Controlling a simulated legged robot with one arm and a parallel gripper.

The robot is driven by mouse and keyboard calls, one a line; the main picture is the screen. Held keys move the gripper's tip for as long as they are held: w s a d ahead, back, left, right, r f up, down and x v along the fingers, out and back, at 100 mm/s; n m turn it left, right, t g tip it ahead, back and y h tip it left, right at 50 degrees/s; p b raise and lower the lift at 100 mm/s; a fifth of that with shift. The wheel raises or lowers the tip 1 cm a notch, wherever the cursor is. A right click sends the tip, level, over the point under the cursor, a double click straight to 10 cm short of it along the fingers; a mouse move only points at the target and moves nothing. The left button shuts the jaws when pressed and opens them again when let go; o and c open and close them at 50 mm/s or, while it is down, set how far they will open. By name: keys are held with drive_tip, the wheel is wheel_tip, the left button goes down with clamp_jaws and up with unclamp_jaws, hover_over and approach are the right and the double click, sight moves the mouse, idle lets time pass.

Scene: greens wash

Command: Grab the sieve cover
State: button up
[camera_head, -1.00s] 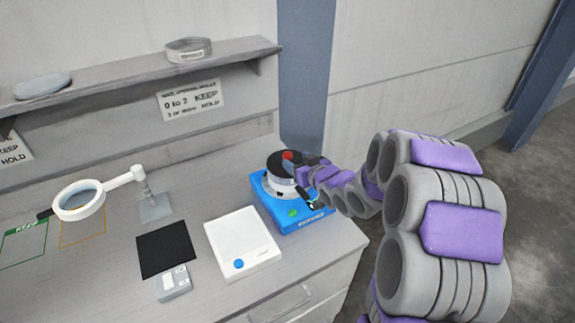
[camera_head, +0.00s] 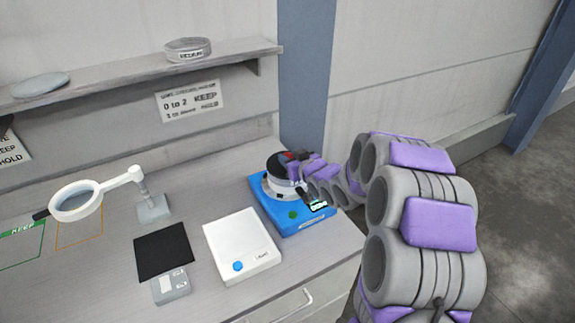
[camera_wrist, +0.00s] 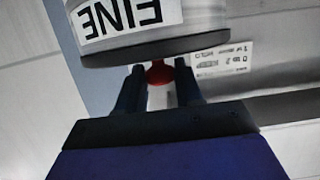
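The sieve cover (camera_head: 275,163) is a dark disc with a red knob (camera_wrist: 159,72). It lies on a round grey sieve (camera_wrist: 200,18), whose label looks like "FINE" upside down in the wrist view. The sieve sits on a blue machine base (camera_head: 257,205) at the bench's right end. My gripper (camera_wrist: 160,66) reaches in from the right. Its two dark fingers stand on either side of the red knob, with a narrow gap showing beside it. In the head view my gripper (camera_head: 294,160) partly hides the knob and the cover's right side.
A white box (camera_head: 240,240) with a blue button stands left of the machine. A black pad (camera_head: 163,250), a small scale (camera_head: 172,285) and a magnifier (camera_head: 76,200) are farther left. A shelf (camera_head: 130,75) above holds a ring-shaped sieve (camera_head: 188,50) and a disc (camera_head: 40,86).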

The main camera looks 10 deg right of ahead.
drive_tip(key=c, duration=0.6)
drive_tip(key=shift+r, duration=0.1)
